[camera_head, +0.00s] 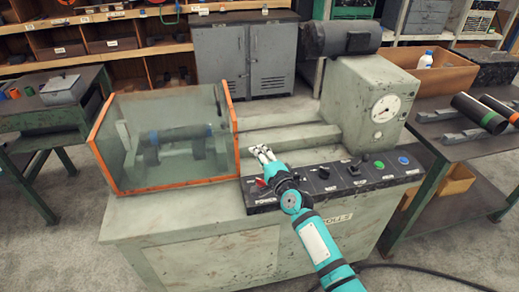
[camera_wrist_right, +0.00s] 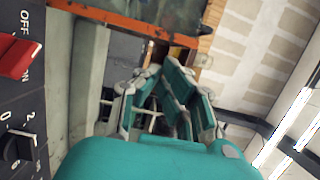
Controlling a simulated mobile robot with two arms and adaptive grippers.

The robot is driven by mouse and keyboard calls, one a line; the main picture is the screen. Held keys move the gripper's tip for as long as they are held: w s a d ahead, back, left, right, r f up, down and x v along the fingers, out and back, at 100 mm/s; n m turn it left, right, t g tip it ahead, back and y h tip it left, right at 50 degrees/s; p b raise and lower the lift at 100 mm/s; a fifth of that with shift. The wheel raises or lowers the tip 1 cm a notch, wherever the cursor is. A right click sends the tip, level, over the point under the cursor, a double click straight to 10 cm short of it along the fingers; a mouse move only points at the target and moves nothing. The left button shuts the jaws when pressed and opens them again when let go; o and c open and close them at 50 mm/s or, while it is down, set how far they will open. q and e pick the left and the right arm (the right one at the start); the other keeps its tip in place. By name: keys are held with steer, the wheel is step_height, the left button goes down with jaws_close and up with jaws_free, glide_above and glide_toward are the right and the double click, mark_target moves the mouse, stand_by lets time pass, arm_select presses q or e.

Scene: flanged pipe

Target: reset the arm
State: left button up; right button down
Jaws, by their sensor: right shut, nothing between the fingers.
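My right arm comes in from the bottom right in the head view, and its gripper (camera_head: 263,153) is over the front of the grey test machine (camera_head: 190,241). The fingers are together and empty, just above the black control panel (camera_head: 333,181). In the wrist view the gripper (camera_wrist_right: 168,90) shows its teal and grey fingers, with nothing seen between them. A dark pipe (camera_head: 183,132) with a blue band lies inside the clear guard box with orange edges (camera_head: 235,128). My left gripper is not in view.
The panel carries a red switch (camera_wrist_right: 18,58), a green button (camera_head: 379,164) and a blue button (camera_head: 403,160). A gauge (camera_head: 385,108) is on the machine's right housing. Dark pipes (camera_head: 478,112) lie on the right table. A black cable crosses the floor at bottom right.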

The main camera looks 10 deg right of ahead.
steer(key=s+a+f+n+g, duration=0.1)
steer(key=s+f+n+g, duration=0.35)
steer(key=s, duration=0.55)
steer(key=s+f+n+g, duration=0.3)
steer(key=s+f+n, duration=0.3)
steer(key=s, duration=0.4)
steer(key=s+d+f+n+g+h, duration=0.1)
steer(key=s+d+n+g+h, duration=0.3)
steer(key=s, duration=0.8)
steer(key=s+d+f+n+g+h, duration=0.15)
steer(key=s+d, duration=0.45)
steer(key=s, duration=0.7)
step_height(320, 180, down, 26)
steer(key=s+f+n+g, duration=0.1)
steer(key=s+g, duration=0.1)
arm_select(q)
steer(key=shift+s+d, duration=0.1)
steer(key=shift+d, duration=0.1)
arm_select(e)
steer(key=s+d+f+g, duration=0.1)
steer(key=s+d+f, duration=0.1)
steer(key=s+f, duration=1.2)
steer(key=shift+s+d+f, duration=0.25)
steer(key=shift+s+d, duration=0.15)
steer(key=shift+s, duration=0.6)
